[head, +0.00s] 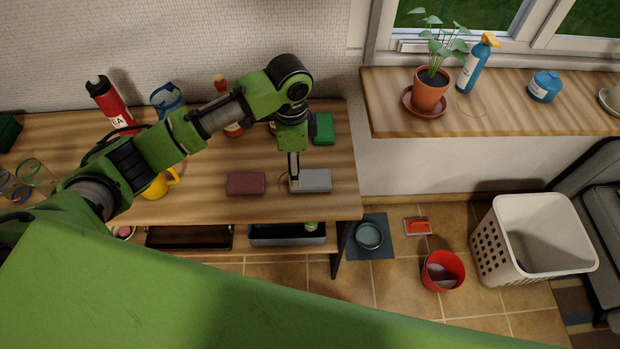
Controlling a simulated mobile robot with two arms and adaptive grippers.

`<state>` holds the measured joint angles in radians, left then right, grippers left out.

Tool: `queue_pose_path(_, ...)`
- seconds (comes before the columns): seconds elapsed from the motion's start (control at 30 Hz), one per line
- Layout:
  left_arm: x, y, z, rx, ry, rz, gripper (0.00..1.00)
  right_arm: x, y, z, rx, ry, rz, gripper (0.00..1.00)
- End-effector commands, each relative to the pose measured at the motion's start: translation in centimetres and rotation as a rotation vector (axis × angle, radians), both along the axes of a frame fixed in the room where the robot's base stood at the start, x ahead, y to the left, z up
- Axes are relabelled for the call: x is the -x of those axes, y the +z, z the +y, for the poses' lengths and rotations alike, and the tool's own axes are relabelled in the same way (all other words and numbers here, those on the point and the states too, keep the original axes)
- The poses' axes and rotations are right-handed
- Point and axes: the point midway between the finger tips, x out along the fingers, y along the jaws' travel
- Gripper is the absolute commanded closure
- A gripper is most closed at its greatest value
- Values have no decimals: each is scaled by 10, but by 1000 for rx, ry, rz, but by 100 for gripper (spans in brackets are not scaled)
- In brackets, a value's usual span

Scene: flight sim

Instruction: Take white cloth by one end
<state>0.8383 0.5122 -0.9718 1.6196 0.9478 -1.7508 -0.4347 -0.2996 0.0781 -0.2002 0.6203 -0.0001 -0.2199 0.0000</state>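I cannot make out a white cloth for certain in the head view. My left arm reaches in from the left over the wooden table. My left gripper (294,180) points down at the left end of a flat grey block-like thing (316,181) near the table's front right. I cannot tell whether it touches that thing or whether its fingers are open. My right gripper is not in view. A red bucket (434,282) on the floor holds something pale, too small to identify.
The table (215,208) carries a dark red block (246,184), a yellow mug (158,184), a red bottle (108,101) and a green box (323,129). A white laundry basket (505,235) stands right. A potted plant (431,92) sits on the windowsill. My green body covers the bottom.

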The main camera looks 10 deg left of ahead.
Motion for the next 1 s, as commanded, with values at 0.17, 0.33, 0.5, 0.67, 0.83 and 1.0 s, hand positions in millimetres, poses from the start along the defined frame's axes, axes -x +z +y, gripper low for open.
queue_pose_path(0.17,0,-17,0,1,-1,0,38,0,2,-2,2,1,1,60)
queue_pose_path(0.33,-3,-31,-1,-1,1,1,38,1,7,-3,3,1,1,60)
queue_pose_path(0.5,-8,-57,-1,0,1,0,38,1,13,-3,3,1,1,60)
queue_pose_path(0.67,-7,-70,-1,1,-2,-1,38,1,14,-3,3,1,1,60)
queue_pose_path(0.83,-8,-71,-1,0,-2,-2,38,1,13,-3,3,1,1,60)
queue_pose_path(1.0,-8,-70,-1,0,-1,-2,71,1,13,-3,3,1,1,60)
